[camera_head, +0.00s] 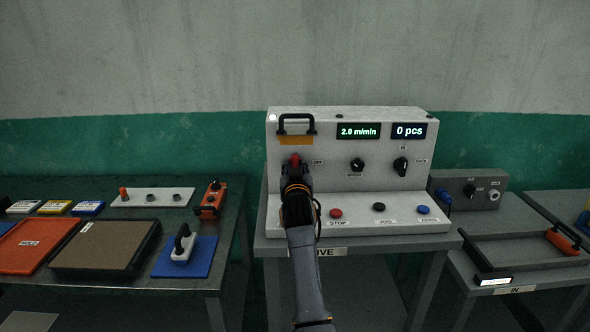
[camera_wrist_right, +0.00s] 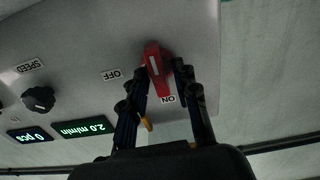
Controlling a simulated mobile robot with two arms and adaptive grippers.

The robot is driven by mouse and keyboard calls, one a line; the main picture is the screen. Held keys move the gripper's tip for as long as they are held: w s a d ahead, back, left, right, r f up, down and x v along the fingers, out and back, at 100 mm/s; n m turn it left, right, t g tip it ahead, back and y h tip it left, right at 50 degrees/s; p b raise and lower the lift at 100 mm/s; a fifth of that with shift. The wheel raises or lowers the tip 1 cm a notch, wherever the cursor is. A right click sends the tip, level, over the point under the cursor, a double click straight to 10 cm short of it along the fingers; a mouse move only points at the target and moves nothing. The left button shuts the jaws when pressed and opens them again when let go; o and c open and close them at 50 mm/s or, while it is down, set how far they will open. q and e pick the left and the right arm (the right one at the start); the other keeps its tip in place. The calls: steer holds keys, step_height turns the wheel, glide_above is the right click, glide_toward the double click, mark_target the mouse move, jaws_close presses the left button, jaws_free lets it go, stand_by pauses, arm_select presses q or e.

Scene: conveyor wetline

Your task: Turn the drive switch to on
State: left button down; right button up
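The red drive switch (camera_head: 295,159) is on the left of the grey control console (camera_head: 375,180), below a black handle over a yellow plate. In the right wrist view its red handle (camera_wrist_right: 153,60) shows upside down, its long side pointing roughly toward the ON label (camera_wrist_right: 167,99); the OFF label (camera_wrist_right: 110,75) lies to its side. My right gripper (camera_wrist_right: 160,72) has one finger on each side of the red handle; whether both press on it is unclear. In the head view my right gripper (camera_head: 296,180) hides the lower part of the switch. My left gripper is not in view.
The console has a speed knob (camera_head: 357,165), another black knob (camera_head: 400,166), and red, black and blue buttons along its front. Its displays read 2.0 m/min and 0 pcs. A table with trays (camera_head: 105,248) stands left, another with a grey box (camera_head: 468,190) right.

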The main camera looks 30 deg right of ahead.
steer(key=shift+f, duration=0.45)
steer(key=shift+s+a+p, duration=0.2)
steer(key=shift+s+p, duration=0.1)
steer(key=p+v, duration=0.2)
steer(key=v, duration=0.2)
steer(key=shift+s+r, duration=0.15)
steer(key=shift+r, duration=0.05)
steer(key=shift+p+v, duration=0.4)
steer(key=shift+v, duration=0.6)
